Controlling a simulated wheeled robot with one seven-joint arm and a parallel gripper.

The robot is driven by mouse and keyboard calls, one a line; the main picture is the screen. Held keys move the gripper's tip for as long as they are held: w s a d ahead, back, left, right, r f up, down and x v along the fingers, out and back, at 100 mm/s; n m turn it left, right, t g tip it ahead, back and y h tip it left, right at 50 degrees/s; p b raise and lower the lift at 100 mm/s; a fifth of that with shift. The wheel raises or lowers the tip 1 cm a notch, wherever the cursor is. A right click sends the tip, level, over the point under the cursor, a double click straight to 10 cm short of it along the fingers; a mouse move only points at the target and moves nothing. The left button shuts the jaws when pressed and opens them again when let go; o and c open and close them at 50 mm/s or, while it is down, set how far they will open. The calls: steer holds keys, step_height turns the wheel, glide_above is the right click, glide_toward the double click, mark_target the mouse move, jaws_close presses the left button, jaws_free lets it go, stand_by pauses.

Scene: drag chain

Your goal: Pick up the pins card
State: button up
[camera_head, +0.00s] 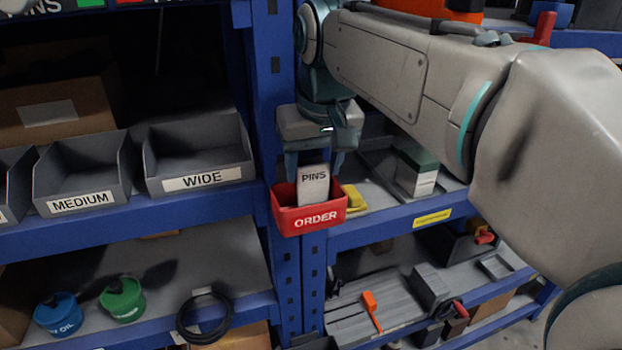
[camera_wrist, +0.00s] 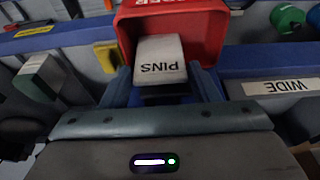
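The pins card (camera_head: 313,186) is a white card with black "PINS" lettering. It stands upright in the red ORDER bin (camera_head: 316,219), its upper part above the rim. In the wrist view the card (camera_wrist: 160,58) appears upside down inside the red bin (camera_wrist: 205,38). My gripper (camera_head: 314,170) points down right above the bin, with one finger to each side of the card. In the wrist view the fingers (camera_wrist: 163,80) are apart, with the card between them. I see no clear contact with it. The card's lower part is hidden by the bin's front wall.
The bin is at the blue rack post (camera_head: 287,262). Grey bins marked MEDIUM (camera_head: 82,203) and WIDE (camera_head: 203,180) stand on the left shelf. A yellow item (camera_head: 354,198) and a green-and-white box (camera_head: 417,172) lie to the right, under my arm.

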steer(key=c, duration=0.4)
steer(key=shift+c, duration=0.3)
